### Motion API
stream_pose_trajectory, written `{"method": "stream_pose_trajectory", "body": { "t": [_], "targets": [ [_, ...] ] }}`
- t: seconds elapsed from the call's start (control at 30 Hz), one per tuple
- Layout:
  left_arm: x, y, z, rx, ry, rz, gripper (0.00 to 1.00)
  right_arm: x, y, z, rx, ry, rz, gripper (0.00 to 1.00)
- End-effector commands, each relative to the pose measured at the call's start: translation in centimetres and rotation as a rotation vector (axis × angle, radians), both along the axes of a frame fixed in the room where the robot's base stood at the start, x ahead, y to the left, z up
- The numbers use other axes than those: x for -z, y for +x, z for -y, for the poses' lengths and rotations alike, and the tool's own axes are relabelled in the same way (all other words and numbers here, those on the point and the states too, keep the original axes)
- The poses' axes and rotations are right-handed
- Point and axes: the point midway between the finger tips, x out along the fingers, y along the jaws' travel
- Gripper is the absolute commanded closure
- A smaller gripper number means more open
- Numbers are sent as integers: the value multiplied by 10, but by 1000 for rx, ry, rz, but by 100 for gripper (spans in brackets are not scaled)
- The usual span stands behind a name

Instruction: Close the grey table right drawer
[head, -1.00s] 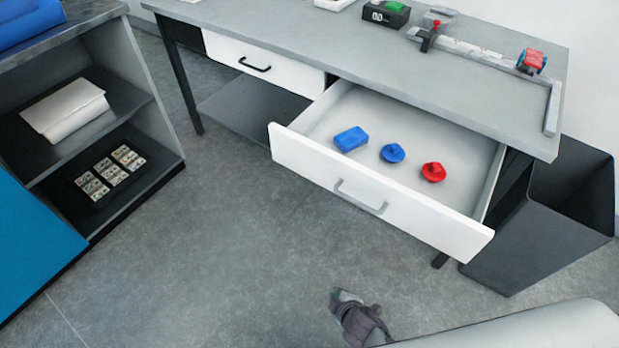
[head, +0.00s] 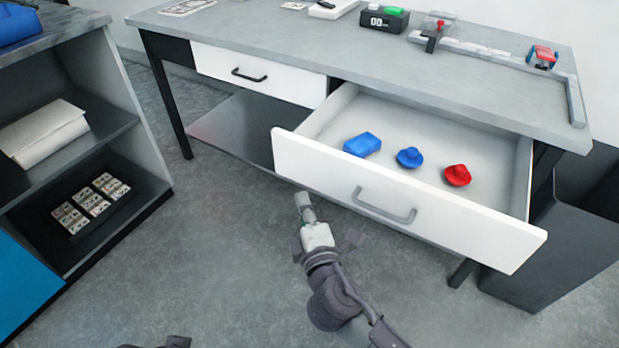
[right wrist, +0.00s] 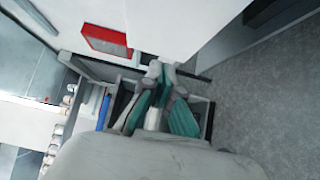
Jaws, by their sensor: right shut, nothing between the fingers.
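The grey table's right drawer (head: 330,170) is pulled far out in the head view. It has a white front and a grey bar handle (head: 385,206). A blue block (head: 362,145), a blue knobbed piece (head: 409,157) and a red knobbed piece (head: 457,175) lie inside it. My right gripper (head: 303,200) is shut and empty, in front of the drawer front and left of the handle. It looks apart from the drawer. Its closed fingers (right wrist: 156,80) also show in the right wrist view. My left gripper's fingers are not seen.
The grey table (head: 300,45) carries a black timer box (head: 384,19) and a rail device (head: 480,48). Its left drawer (head: 260,72) is closed. A dark bin (head: 545,255) stands at the right. An open shelf unit (head: 125,110) stands at the left. The floor between is clear.

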Motion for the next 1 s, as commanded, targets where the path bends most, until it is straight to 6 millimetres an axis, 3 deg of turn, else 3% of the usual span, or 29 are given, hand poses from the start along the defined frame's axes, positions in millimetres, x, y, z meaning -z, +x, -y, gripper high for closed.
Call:
{"method": "stream_pose_trajectory", "body": {
  "t": [0.2, 0.4, 1.0],
  "targets": [
    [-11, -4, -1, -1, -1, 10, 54, 0, 45, -7, 1, -2, 1, 100],
    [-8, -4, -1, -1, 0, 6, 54, 1, 66, 10, -1, -2, -1, 100],
    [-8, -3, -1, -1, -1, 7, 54, 1, 75, 16, 0, -1, -3, 100]
  ]
}}
